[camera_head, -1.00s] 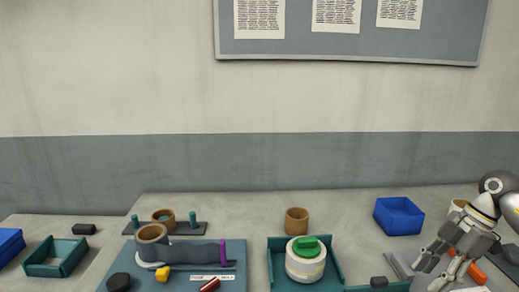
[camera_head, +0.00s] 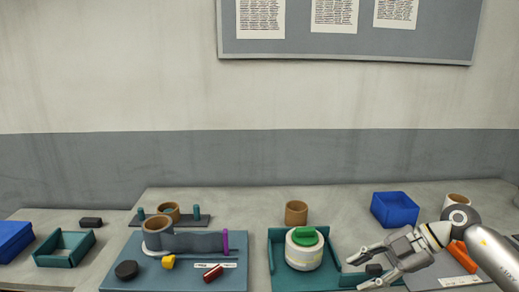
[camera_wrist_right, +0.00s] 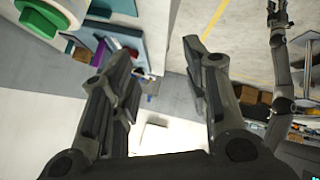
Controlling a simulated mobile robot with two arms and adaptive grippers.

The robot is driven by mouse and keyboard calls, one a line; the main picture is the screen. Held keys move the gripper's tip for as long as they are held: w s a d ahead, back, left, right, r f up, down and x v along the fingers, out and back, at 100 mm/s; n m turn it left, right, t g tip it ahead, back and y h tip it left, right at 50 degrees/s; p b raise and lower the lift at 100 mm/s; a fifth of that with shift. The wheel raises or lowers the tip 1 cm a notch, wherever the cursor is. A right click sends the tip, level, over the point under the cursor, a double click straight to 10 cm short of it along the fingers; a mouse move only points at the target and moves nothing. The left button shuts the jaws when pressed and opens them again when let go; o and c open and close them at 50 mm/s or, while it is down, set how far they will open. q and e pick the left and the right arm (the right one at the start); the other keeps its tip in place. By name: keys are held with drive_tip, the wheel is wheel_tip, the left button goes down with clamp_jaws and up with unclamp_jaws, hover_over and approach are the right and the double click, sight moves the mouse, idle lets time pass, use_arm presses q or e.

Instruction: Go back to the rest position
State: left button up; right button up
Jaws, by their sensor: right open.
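My right gripper (camera_head: 357,273) is at the lower right of the head view, its fingers pointing left. It is open and empty, with its fingers at the right side of the teal tray (camera_head: 277,284). In the picture its fingers lie close to a small dark block (camera_head: 374,269); I cannot tell the height between them. The right wrist view shows the two spread fingers (camera_wrist_right: 155,52) with nothing between them. A dark arm, apparently my left one, shows at the right of that view; its gripper end (camera_wrist_right: 277,14) is too small to read.
A white round container with a green top (camera_head: 305,250) stands in the tray. A blue bin (camera_head: 395,210) and an orange-red object (camera_head: 461,257) are near my right arm. A blue-grey mat (camera_head: 130,253) with several parts lies left. The wall behind is bare below the board.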

drive_tip(key=w+a+r+m+t+y, duration=0.1)
drive_tip(key=a+r+m+t+y, duration=0.45)
drive_tip(key=a+t, duration=0.75)
drive_tip(key=d+f+m+t+h, duration=0.45)
drive_tip(key=d+m+h, duration=0.25)
drive_tip(key=m+h, duration=0.45)
drive_tip(key=s+d+f+m+g+h, duration=0.35)
drive_tip(key=s+f+g, duration=0.3)
drive_tip(key=f, duration=0.45)
drive_tip(key=s+a+f+g, duration=0.1)
drive_tip(key=s+f+g, duration=0.45)
drive_tip(key=s, duration=0.65)
drive_tip(key=s+f+g, duration=0.4)
drive_tip(key=s+f, duration=0.2)
drive_tip(key=s, duration=0.6)
wheel_tip(320, 180, down, 25)
drive_tip(key=g, duration=0.1)
drive_tip(key=s+d+f+g, duration=0.1)
drive_tip(key=s+d+f, duration=0.2)
drive_tip(key=s+f, duration=1.4)
drive_tip(key=shift+s+f+n, duration=0.4)
drive_tip(key=shift+s+n, duration=0.05)
